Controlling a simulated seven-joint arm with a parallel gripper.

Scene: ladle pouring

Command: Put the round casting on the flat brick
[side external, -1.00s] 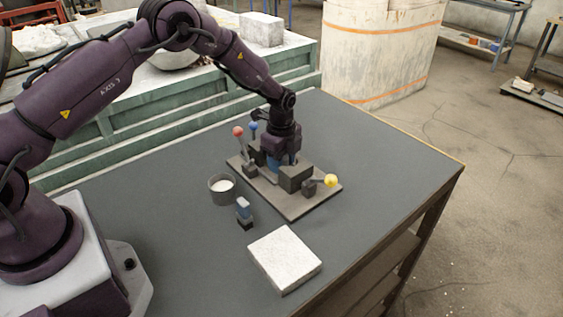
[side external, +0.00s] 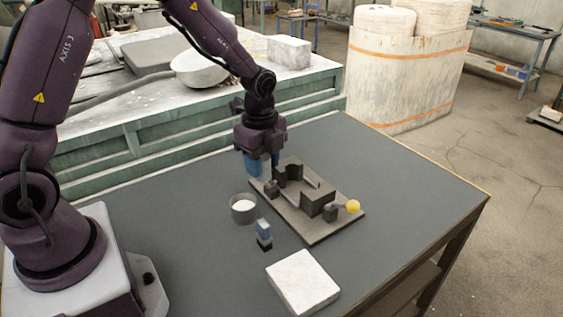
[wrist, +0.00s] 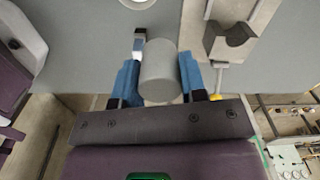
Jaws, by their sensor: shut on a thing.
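The round casting (wrist: 160,72) is a plain grey cylinder in the wrist view. My gripper (wrist: 158,82) is shut on it, with one blue finger on each side. In the side view my gripper (side external: 258,167) points down at the back left end of the fixture plate, and its fingers hide the casting. The flat brick (side external: 303,282) is a pale square slab lying flat on the table at the front, well apart from my gripper.
The fixture plate (side external: 318,228) carries dark blocks, one notched, and a yellow-knobbed lever (side external: 353,206). A grey cup (side external: 243,209) with white contents and a small blue-topped block (side external: 264,232) stand between gripper and brick. Table surface (side external: 190,235) is clear at left.

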